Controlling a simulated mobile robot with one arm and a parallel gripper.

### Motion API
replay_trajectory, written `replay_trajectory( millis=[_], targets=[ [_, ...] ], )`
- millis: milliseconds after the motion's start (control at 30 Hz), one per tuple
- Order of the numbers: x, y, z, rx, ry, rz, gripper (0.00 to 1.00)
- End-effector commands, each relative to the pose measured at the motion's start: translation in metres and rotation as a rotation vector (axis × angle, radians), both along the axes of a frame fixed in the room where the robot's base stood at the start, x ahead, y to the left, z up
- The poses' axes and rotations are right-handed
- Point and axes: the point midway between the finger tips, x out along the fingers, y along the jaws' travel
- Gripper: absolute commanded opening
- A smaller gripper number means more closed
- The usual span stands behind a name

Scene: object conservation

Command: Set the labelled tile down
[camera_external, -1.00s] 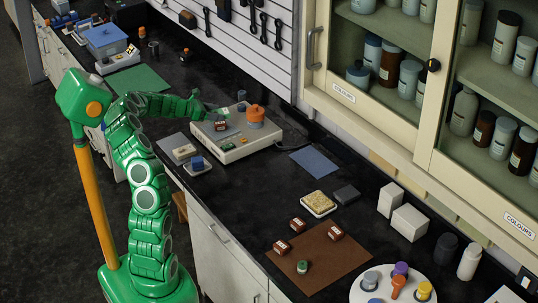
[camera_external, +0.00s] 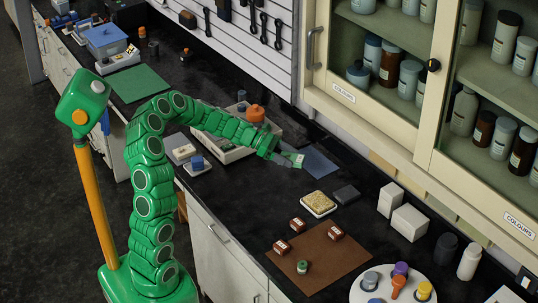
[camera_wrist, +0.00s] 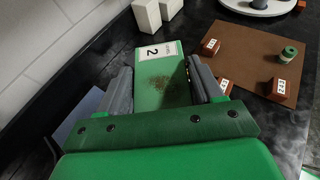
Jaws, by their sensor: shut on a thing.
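In the external view the gripper (camera_external: 281,157) holds the tile (camera_external: 296,159) near the left edge of a blue mat (camera_external: 318,166). I cannot tell how high it is above the counter. The blue mat also shows at the left in the wrist view (camera_wrist: 78,113).
A brown mat (camera_external: 345,262) carries several small red blocks and a green-topped pot (camera_external: 302,267). My arm partly hides a tray (camera_external: 235,155).

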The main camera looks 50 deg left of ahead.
Motion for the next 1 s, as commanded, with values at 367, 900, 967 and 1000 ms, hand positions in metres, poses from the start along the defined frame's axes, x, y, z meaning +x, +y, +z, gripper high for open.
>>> replay_trajectory(
  millis=[367,900,967,1000],
  targets=[
    [-0.047,-0.15,0.0,0.006,-0.002,-0.26,0.27],
    [-0.154,-0.301,-0.003,0.015,-0.005,-0.582,0.27],
    [-0.162,-0.309,-0.003,0.017,-0.006,-0.602,0.27],
    [-0.168,-0.314,-0.003,0.017,-0.005,-0.616,0.27]
  ],
)
